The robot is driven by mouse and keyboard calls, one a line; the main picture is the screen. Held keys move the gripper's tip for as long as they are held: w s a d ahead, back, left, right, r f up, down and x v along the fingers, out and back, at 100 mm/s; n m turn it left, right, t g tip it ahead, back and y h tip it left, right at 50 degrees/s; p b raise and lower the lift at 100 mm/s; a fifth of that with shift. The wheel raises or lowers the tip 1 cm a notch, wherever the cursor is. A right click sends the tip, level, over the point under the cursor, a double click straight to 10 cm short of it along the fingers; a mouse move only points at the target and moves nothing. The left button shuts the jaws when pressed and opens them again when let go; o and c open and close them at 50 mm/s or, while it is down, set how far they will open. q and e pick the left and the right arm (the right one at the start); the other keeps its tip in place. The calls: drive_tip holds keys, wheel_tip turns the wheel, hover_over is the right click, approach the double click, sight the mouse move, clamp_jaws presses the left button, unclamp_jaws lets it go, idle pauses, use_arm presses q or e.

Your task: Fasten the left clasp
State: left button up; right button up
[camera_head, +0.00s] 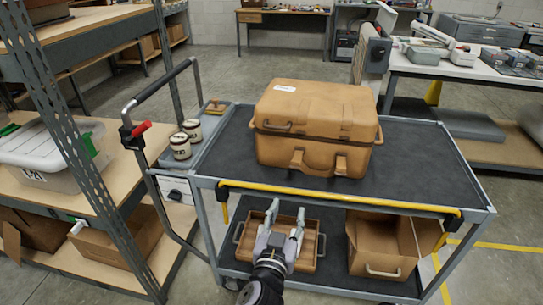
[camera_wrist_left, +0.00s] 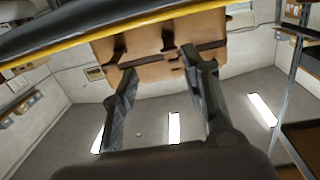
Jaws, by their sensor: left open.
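A tan hard case (camera_head: 315,115) stands with its lid down on the cart's dark top. Its left clasp (camera_head: 297,159) and right clasp (camera_head: 341,165) are on the front face, below the lid seam. I cannot tell whether either is fastened. My left gripper (camera_head: 286,210) is open and empty, in front of the cart, lower than its top edge and apart from the case. In the left wrist view, which is upside down, the case (camera_wrist_left: 150,65) shows beyond the open fingers (camera_wrist_left: 158,60). My right gripper is not in view.
A yellow bar (camera_head: 340,199) runs along the cart's front edge, between my left gripper and the case. A wooden tray (camera_head: 308,258) and an open cardboard box (camera_head: 380,245) are on the lower shelf. Two tins (camera_head: 181,146) stand left. Shelving (camera_head: 75,150) stands at left.

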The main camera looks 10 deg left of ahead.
use_arm(q)
wheel_tip(320, 180, up, 2)
approach(295, 168)
drive_tip(key=shift+t, duration=0.3)
drive_tip(key=w, duration=0.6)
drive_tip(key=w+p, duration=0.1)
drive_tip(key=w, duration=0.5)
drive_tip(key=shift+w+d+f, duration=0.1)
drive_tip(key=shift+d+f, duration=0.05)
drive_tip(key=shift+d, duration=0.1)
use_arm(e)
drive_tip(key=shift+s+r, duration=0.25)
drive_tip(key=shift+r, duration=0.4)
use_arm(q)
drive_tip(key=shift+c, duration=0.2)
drive_tip(key=c, duration=0.7)
drive_tip(key=shift+f, duration=0.15)
clamp_jaws()
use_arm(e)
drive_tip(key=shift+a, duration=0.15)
